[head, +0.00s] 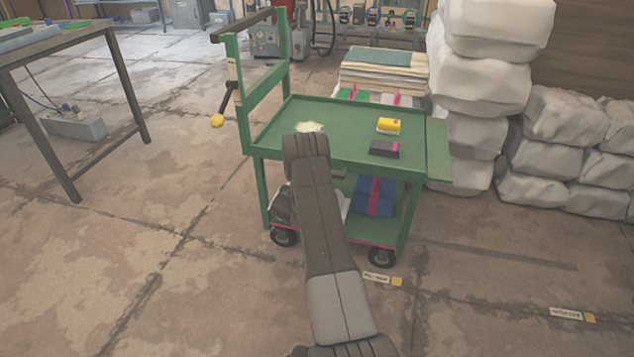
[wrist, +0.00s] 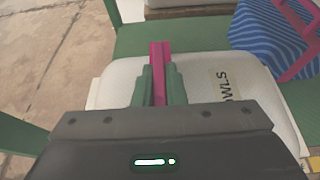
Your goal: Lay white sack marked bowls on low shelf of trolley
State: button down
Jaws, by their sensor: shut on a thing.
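The white sack (wrist: 205,75), with a label reading "OWLS" in its visible part, fills the middle of the wrist view. My gripper (wrist: 160,88) is shut on its pink strap (wrist: 160,60), with green fingers on both sides. In the head view my arm hides the gripper and most of the sack. The green trolley (head: 290,119) stands ahead. The sack is at the level of its low shelf (wrist: 150,40), over or on the green surface. I cannot tell whether it bears fully on the shelf.
A blue striped bundle with a pink strap (wrist: 265,35) lies on the low shelf, right of the sack; it also shows in the head view (head: 366,194). A yellow box (head: 388,126) and a dark block (head: 384,149) are on the top. White sacks (head: 480,85) are stacked right.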

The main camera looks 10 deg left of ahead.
jog(key=w+b, duration=0.3)
jog(key=w, duration=0.9)
jog(key=shift+w+d, duration=0.2)
notch_tip(320, 180, down, 3)
jog(key=shift+w+f+b, duration=0.1)
jog(key=shift+w+b, duration=0.05)
jog(key=shift+b, duration=0.9)
jog(key=c, duration=1.8)
grip_release()
jog(key=shift+f, duration=0.25)
jog(key=o, duration=0.3)
jog(key=shift+r, duration=0.1)
